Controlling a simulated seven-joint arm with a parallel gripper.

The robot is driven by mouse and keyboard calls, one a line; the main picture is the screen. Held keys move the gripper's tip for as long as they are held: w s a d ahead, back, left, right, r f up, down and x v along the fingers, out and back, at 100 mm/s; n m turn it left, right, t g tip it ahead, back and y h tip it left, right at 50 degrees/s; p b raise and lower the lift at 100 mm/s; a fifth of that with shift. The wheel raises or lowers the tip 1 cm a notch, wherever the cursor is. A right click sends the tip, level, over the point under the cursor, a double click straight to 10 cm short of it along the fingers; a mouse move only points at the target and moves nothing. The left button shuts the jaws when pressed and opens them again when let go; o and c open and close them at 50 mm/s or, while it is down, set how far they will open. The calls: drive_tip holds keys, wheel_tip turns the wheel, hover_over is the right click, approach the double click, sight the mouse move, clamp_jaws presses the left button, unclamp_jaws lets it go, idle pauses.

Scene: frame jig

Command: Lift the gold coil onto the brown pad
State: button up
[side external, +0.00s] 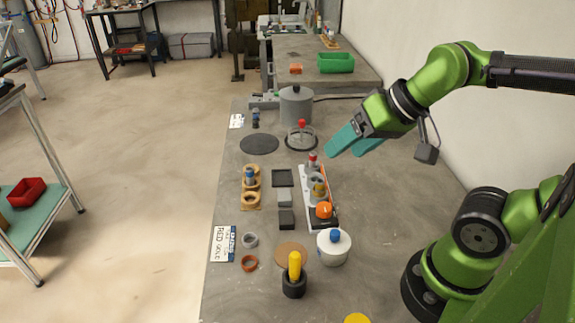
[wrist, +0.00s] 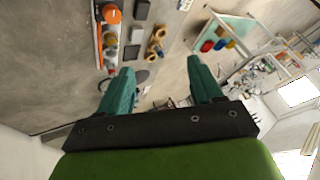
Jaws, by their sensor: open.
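The gold coil (side external: 319,189) appears as a small gold ring-like piece on the white-edged rack, between a grey ring and an orange ball; it is small and partly hidden by its neighbours. The brown pad (side external: 288,247) is a flat round disc on the table, partly covered in view by a yellow-handled tool. My gripper (side external: 343,147) has teal fingers, apart and empty, above the table beyond the rack's far end. The fingers also show in the wrist view (wrist: 160,68).
The rack (side external: 332,219) also holds a red-topped piece (side external: 312,160). Nearby stand a white pot with a blue knob (side external: 333,250), the yellow-handled tool in a black cup (side external: 295,270), a wooden holder (side external: 251,183), a grey canister (side external: 296,105) and a red-knobbed lid (side external: 301,138).

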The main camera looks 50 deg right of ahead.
drive_tip(key=w+d+f+n+g+h, duration=0.1)
drive_tip(key=w+d+f+n+g, duration=0.2)
drive_tip(key=w, duration=0.4)
drive_tip(key=n+g+h, duration=0.1)
drive_tip(key=n+g, duration=0.3)
drive_tip(key=n, duration=0.1)
hover_over(318, 181)
drive_tip(key=f, duration=0.1)
drive_tip(key=shift+n, duration=0.3)
wheel_tip(318, 181, down, 11)
drive_tip(key=shift+w+d+f, duration=0.15)
drive_tip(key=shift+f, duration=2.75)
drive_tip(key=c, duration=1.1)
wheel_tip(318, 181, up, 15)
drive_tip(key=shift+f, duration=0.2)
